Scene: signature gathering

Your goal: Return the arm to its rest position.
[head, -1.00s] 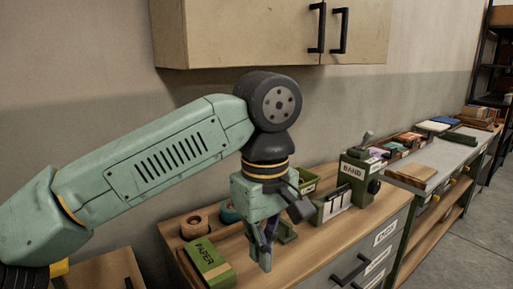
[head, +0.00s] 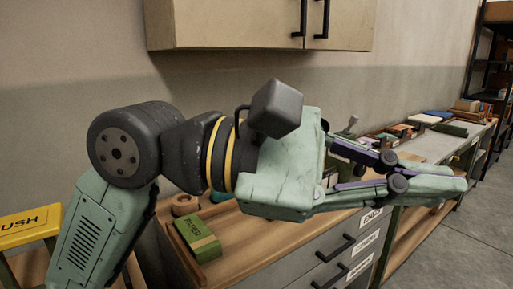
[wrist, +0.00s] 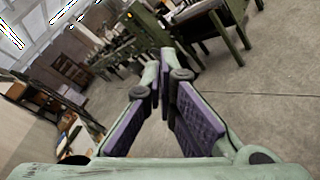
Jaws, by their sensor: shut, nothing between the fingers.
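My arm is folded at the elbow on the left of the head view, with its wrist stretched level to the right. My gripper (head: 457,178) points right, in front of the workbench (head: 240,225) and above its drawers. In the wrist view my gripper (wrist: 163,72) has its purple-padded fingers converging toward the tips, with nothing held. The fingers hide part of the bench top in the head view.
A wall cabinet (head: 230,25) hangs above. A yellow frame (head: 30,225) stands at the left. Open floor (wrist: 250,95) shows in the wrist view.

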